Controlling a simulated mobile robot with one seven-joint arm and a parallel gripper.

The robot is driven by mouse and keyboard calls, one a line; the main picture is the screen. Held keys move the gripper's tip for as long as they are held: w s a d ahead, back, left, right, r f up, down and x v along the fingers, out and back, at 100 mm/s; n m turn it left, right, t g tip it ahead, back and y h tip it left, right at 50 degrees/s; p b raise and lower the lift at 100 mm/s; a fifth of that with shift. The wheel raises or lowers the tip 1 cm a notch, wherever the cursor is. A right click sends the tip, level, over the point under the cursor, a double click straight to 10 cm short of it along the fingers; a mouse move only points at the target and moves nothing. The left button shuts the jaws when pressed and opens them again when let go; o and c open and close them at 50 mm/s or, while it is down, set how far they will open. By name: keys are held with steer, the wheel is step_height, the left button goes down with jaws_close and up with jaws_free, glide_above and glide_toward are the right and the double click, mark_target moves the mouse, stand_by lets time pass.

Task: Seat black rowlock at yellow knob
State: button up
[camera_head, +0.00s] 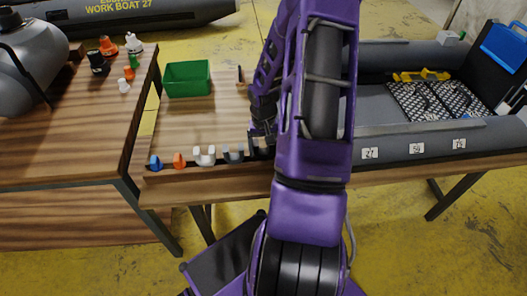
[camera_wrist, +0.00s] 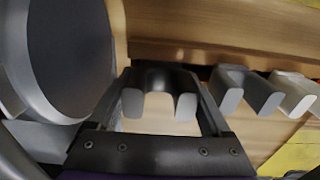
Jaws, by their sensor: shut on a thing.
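The black rowlock (camera_wrist: 158,77) is a dark U-shaped piece in the middle of the wrist view. My gripper (camera_wrist: 165,98) is shut on it, one finger at each side. In the head view my gripper (camera_head: 262,142) is at the front edge of the wooden table, at the right end of a row of parts. The rowlock (camera_head: 261,153) is mostly hidden there by my arm. I cannot see whether it touches the table. I cannot make out a yellow knob in either view; my arm covers part of the boat.
A grey rowlock (camera_head: 233,154) and a white rowlock (camera_head: 205,155) stand close left, then orange (camera_head: 179,160) and blue (camera_head: 155,162) pieces. A green bin (camera_head: 187,79) stands behind. The grey boat (camera_head: 410,147) with number labels lies right. A large rounded grey thing (camera_wrist: 65,55) is close left in the wrist view.

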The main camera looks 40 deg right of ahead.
mark_target(264, 152)
step_height(264, 152, up, 10)
steer(key=p, duration=0.2)
steer(key=shift+p, duration=0.35)
